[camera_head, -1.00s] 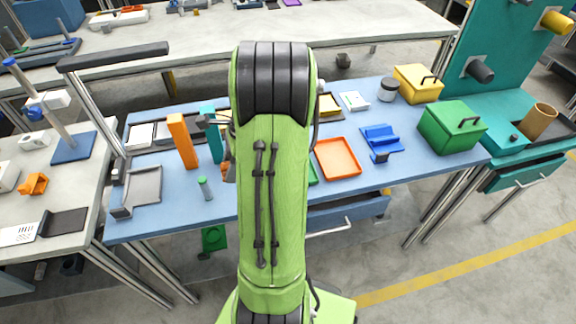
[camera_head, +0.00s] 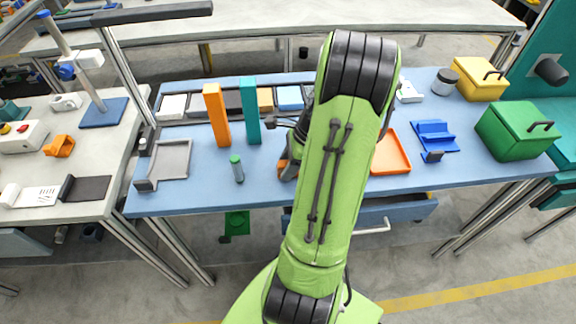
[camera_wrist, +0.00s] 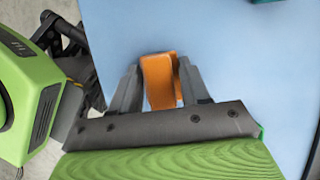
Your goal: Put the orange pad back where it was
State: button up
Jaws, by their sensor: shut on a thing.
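The orange pad (camera_wrist: 160,80) is between the two fingers of my gripper (camera_wrist: 159,72) in the wrist view. The fingers are shut on it, over the plain blue tabletop. In the head view my gripper (camera_head: 287,168) is low over the blue table, left of my arm, with a bit of orange at its tip. My arm hides part of it. A dark tray (camera_head: 222,116) at the table's back holds a row of white, grey, black, tan and blue pads; my arm hides its right end. I cannot tell whether the pad touches the table.
A tall orange block (camera_head: 216,115) and a tall teal block (camera_head: 250,110) stand left of my gripper, before the tray. A green-capped cylinder (camera_head: 237,168) stands nearer. A grey tray (camera_head: 170,160) lies left, an orange tray (camera_head: 405,152) right. Green (camera_head: 520,128) and yellow boxes stand far right.

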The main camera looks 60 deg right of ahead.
jog(key=shift+f, duration=0.15)
jog(key=o, duration=1)
